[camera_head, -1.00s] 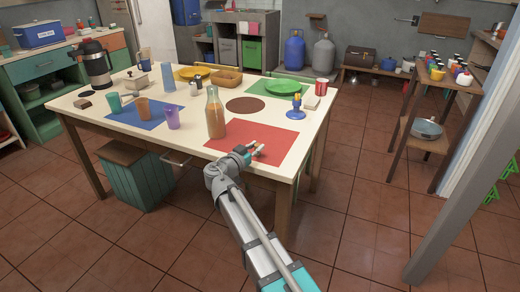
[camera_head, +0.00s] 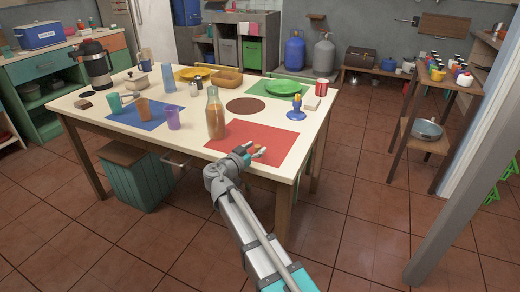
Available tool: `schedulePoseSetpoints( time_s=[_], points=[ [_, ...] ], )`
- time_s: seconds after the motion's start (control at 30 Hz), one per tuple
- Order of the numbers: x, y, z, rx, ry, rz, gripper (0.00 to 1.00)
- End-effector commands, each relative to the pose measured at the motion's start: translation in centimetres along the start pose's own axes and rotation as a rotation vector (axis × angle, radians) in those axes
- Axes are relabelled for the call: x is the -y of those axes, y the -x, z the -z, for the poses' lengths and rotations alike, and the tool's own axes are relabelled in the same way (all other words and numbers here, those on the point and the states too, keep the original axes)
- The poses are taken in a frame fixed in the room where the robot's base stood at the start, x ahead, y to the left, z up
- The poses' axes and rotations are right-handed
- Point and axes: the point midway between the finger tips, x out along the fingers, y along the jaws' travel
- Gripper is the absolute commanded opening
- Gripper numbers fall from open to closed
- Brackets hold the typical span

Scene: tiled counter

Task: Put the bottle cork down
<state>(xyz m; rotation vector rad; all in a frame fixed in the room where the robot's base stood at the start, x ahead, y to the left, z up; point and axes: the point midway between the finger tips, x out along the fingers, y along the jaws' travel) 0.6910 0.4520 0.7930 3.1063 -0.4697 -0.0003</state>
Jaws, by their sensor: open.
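My gripper (camera_head: 257,152) is at the front part of the red mat (camera_head: 232,132), near the table's front edge, with its fingers apart. A small brown piece that looks like the bottle cork (camera_head: 258,148) shows between the fingers, at the mat. It is too small to tell whether it touches a finger or how it lies. A glass bottle (camera_head: 215,115) with orange-brown contents stands upright on the table, left of my gripper.
The white table (camera_head: 190,143) also bears a blue mat (camera_head: 150,118) with cups, a green plate (camera_head: 283,86), a blue-and-yellow item (camera_head: 296,108) and a red can (camera_head: 321,88). The right part of the red mat is clear.

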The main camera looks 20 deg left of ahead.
Motion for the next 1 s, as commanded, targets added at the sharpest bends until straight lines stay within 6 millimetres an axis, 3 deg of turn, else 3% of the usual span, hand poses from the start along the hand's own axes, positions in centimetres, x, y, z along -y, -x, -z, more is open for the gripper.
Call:
schedulePoseSetpoints(
  time_s=[0.63, 1.0],
  points=[
    [-0.1, 9.1, 0.0, 0.000, 0.000, 0.003, 0.64],
    [-0.1, 11.6, 0.0, 0.000, 0.000, 0.000, 0.64]
  ],
)
